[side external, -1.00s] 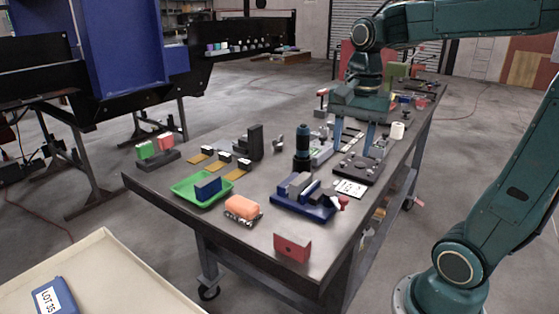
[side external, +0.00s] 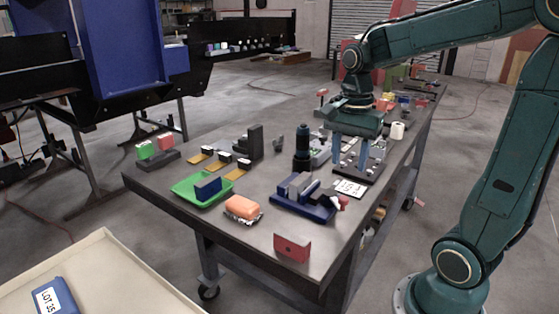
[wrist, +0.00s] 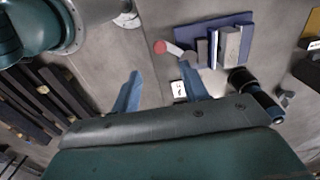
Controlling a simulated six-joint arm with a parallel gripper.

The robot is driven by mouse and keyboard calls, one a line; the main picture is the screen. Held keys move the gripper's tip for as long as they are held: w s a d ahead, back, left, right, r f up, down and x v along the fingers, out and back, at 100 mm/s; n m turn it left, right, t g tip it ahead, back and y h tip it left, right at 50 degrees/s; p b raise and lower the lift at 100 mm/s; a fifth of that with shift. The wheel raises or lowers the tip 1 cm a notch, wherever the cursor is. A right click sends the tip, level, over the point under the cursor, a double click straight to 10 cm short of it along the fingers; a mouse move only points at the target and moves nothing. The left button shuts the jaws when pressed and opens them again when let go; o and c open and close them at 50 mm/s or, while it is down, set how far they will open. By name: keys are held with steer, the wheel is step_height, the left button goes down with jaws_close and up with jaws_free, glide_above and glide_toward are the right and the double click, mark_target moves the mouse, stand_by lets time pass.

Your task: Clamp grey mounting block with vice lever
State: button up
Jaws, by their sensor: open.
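The blue vice (side external: 287,205) stands near the front right of the bench. The vice lever has a red knob (side external: 343,202) at the right end. In the wrist view the vice (wrist: 184,36) is at top centre, with the grey block (wrist: 229,46) on it and the red knob (wrist: 160,47) at its left.
A dark cylinder (side external: 302,147) stands behind the vice. A red bracket (side external: 292,247), orange block (side external: 243,207) and green tray (side external: 184,192) are at the front and left.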

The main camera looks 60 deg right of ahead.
mark_target(344, 198)
step_height(344, 198, down, 10)
steer(key=shift+r, duration=0.25)
stand_by(0.3)
jaws_close()
